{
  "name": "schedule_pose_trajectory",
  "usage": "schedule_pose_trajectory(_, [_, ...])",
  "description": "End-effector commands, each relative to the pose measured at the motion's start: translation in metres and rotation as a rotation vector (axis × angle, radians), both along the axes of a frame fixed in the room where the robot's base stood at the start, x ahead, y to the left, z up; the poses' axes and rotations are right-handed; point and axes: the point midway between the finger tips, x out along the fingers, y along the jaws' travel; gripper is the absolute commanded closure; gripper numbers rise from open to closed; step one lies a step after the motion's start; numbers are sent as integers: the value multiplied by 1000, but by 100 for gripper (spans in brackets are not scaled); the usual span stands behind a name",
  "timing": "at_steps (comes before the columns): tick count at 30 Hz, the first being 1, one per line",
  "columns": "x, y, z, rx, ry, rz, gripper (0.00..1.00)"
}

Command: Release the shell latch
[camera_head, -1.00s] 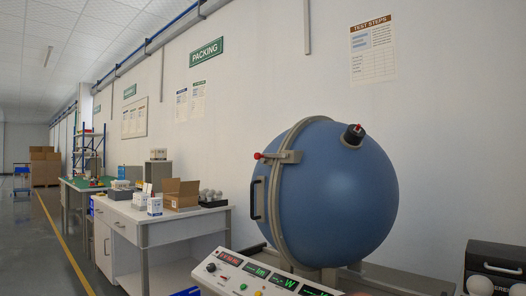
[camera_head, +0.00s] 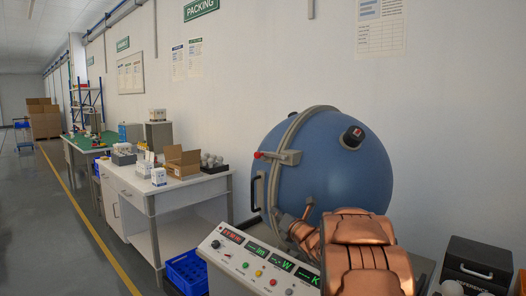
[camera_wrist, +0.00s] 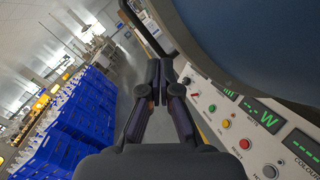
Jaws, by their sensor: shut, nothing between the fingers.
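The shell is a large blue sphere (camera_head: 335,170) with a pale rim band around its seam. Its latch (camera_head: 284,157) is a grey bracket across the band, with a red-knobbed lever (camera_head: 258,155) pointing left. A black handle (camera_head: 256,190) is on the shell's left side, below the latch. In the wrist view my gripper (camera_wrist: 160,64) is shut and empty, beside the blue shell (camera_wrist: 260,35) and close to the dark handle (camera_wrist: 148,28) in the picture. The latch is not visible there. In the head view my copper arm covers the shell's lower right; the fingers cannot be made out.
A control console (camera_head: 250,262) with displays and buttons stands in front of the shell; it is close right of my gripper in the wrist view. A white bench (camera_head: 175,190) with boxes and bulbs is at left. Blue crates (camera_wrist: 75,120) are left in the wrist view.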

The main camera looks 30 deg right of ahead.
Motion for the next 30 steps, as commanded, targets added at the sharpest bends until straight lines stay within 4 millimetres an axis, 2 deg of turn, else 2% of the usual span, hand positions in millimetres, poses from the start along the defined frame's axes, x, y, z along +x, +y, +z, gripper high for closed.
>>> schedule_pose_trajectory(1, [-2,-8,23,-76,-39,25,100])
schedule_pose_trajectory(3, [-5,-11,43,-186,-101,63,100])
schedule_pose_trajectory(9, [-18,-14,74,-388,-229,125,100])
schedule_pose_trajectory(14, [-24,-14,80,-448,-269,139,100])
schedule_pose_trajectory(23, [-24,-13,80,-453,-272,140,100])
schedule_pose_trajectory(30, [-11,-11,85,-451,-271,142,100])
